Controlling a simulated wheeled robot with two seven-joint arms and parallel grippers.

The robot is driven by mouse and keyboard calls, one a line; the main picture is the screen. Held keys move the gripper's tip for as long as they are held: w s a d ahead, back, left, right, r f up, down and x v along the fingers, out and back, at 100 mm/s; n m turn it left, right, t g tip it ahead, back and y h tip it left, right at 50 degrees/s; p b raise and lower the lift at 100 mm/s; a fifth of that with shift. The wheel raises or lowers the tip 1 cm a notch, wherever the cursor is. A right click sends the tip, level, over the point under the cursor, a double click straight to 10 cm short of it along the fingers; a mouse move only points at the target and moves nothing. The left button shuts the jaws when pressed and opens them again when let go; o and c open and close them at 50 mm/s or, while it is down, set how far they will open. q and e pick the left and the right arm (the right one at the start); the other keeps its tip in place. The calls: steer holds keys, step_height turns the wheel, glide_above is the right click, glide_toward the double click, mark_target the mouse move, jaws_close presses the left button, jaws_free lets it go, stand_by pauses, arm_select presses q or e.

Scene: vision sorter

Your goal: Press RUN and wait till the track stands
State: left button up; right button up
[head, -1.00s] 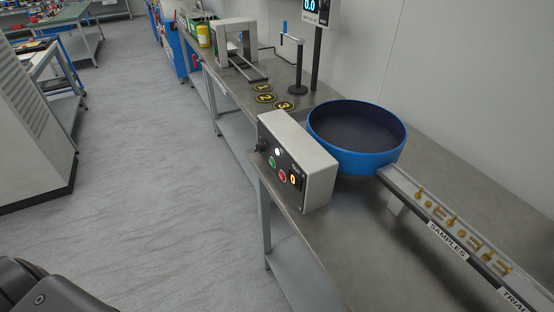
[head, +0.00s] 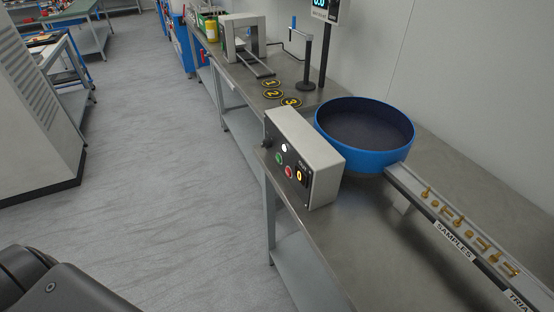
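The control box (head: 312,150) stands on the metal bench, its dark panel facing left. The panel carries a green button (head: 279,158), a red button (head: 289,172), a lit white lamp or button (head: 284,147), a black knob (head: 266,143) and an orange-lit switch (head: 300,176). The lettering is too small to read, so I cannot tell which is RUN. The grey track (head: 430,205) runs from the blue bowl (head: 372,160) to the lower right, with several brass parts on it. Neither gripper is in view; only a dark part of my own body shows at lower left.
The metal bench (head: 370,245) has bare room in front of the track. Behind the box are numbered discs (head: 272,93), a grey arch (head: 243,38), a post (head: 305,62) and a display (head: 327,8). A grey cabinet (head: 35,110) stands left across open floor.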

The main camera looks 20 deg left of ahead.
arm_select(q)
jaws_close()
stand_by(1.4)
